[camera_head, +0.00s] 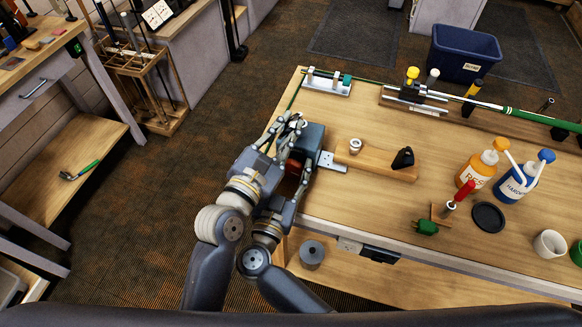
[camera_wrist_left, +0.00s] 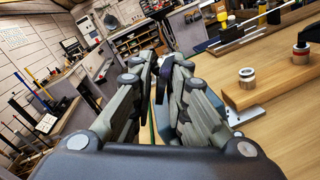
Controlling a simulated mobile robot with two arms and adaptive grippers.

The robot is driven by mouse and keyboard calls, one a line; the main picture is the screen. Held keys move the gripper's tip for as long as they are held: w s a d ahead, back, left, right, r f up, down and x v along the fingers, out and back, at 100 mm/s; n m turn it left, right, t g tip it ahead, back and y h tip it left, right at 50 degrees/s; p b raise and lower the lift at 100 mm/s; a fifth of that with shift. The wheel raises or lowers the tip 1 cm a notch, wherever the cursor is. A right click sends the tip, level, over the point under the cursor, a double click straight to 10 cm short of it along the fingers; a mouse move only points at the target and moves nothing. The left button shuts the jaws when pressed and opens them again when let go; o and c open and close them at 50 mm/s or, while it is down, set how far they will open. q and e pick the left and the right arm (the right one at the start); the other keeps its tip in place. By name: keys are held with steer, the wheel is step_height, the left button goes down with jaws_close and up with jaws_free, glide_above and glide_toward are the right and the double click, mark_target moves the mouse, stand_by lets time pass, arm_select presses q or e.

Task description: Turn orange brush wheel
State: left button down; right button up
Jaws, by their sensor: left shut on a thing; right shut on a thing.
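I cannot clearly make out an orange brush wheel. A dark reddish patch shows in the head view between my arms and the dark boxy part beside the table's left edge; I cannot tell whether it is the wheel. My left gripper (camera_head: 296,121) is at that edge, higher than the right. In the left wrist view its fingers (camera_wrist_left: 158,68) are close together, with a thin greenish line between or behind them. My right gripper (camera_head: 297,168) is just below, largely hidden by my left arm and the dark part. Both grippers are shut; what each holds is unclear.
A wooden block (camera_head: 375,165) with a metal bracket lies right of the grippers on the workbench (camera_head: 400,226). A green-gripped club (camera_head: 492,105) lies along the back. Two pump bottles (camera_head: 477,168), a black disc (camera_head: 488,217) and white cup (camera_head: 549,244) stand right.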

steer(key=shift+d, duration=0.15)
steer(key=o, duration=1.1)
